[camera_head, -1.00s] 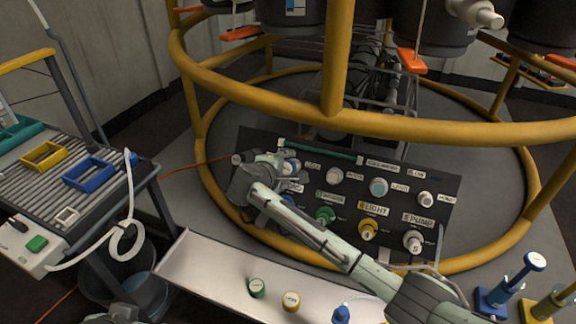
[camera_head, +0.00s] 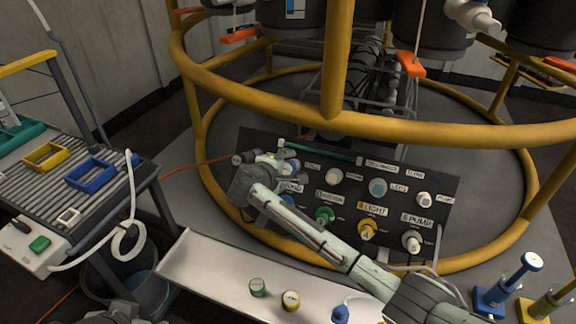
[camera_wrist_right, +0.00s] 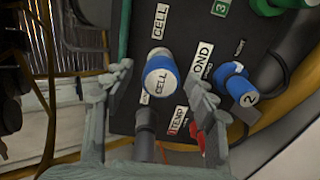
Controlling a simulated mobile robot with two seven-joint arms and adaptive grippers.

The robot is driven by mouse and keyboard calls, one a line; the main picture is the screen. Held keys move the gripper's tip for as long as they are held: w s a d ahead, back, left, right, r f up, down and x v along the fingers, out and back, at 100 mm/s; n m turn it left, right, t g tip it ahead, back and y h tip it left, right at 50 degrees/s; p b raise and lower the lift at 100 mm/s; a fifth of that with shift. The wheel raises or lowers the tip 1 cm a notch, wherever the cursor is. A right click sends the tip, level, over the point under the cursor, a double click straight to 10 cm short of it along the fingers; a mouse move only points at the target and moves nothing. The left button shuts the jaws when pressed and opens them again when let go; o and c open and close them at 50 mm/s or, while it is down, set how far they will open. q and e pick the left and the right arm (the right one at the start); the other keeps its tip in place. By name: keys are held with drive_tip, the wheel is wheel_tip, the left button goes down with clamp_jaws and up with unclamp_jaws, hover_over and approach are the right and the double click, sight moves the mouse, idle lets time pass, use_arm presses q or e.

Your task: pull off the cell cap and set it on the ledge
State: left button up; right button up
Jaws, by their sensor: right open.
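The ledge (camera_head: 205,263) is the pale strip in front of the panel.
A blue knob marked 2 (camera_wrist_right: 237,86) is close to the right finger. A yellow ring frame (camera_head: 330,118) arches over the panel.

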clamp_jaws()
idle(0.4)
drive_tip(key=shift+s, duration=0.1)
drive_tip(key=shift+p+v, duration=2.9)
